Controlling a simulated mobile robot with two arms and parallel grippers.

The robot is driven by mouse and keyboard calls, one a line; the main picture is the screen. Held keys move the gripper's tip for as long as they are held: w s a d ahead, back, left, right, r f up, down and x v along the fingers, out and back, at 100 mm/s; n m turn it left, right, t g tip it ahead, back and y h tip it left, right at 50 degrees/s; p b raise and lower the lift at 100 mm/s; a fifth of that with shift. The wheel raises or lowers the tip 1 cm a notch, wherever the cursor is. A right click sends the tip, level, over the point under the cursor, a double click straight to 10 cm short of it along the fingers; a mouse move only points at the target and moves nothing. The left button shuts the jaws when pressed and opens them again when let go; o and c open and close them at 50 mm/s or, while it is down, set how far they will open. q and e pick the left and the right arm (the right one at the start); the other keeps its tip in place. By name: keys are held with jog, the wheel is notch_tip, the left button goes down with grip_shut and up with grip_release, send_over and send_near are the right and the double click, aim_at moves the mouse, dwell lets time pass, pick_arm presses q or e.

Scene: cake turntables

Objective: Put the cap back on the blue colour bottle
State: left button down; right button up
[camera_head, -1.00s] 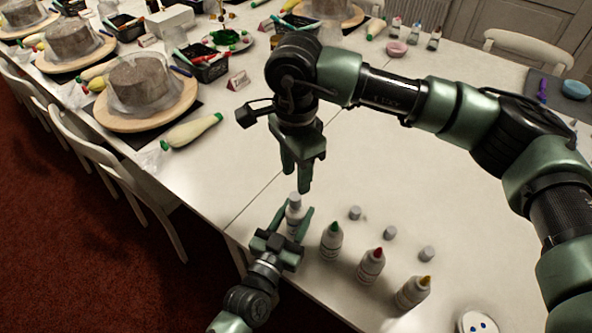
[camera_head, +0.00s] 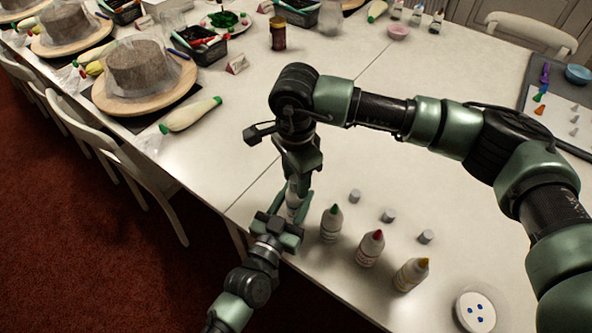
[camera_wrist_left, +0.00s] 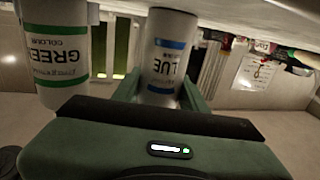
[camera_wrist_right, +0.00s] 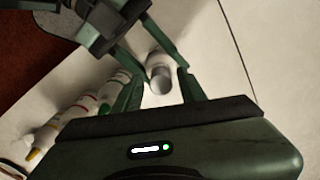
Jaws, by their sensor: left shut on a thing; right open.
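The blue colour bottle (camera_head: 293,205) is white and stands upright near the table's front edge. Its label "BLUE" shows in the left wrist view (camera_wrist_left: 167,62). My left gripper (camera_head: 290,217) is shut around its body. My right gripper (camera_head: 297,186) is open, pointing down with its fingers around the bottle's top. In the right wrist view, a grey cap (camera_wrist_right: 159,82) sits on the bottle's top end, between the right fingers. How firmly it is seated cannot be told.
Green-tipped (camera_head: 331,224), red-tipped (camera_head: 369,248) and yellow-tipped (camera_head: 411,273) bottles stand uncapped to the right. Three loose grey caps (camera_head: 388,215) lie behind them. A white round dish (camera_head: 475,312) is at the front right. The table's middle is clear.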

grip_shut()
jog(key=m, duration=0.6)
jog(key=shift+s+f+m, duration=0.1)
jog(key=shift+m, duration=0.3)
jog(key=m, duration=0.5)
jog(key=shift+o, duration=0.7)
grip_release()
notch_tip(320, 180, up, 12)
jog(key=shift+a, duration=0.1)
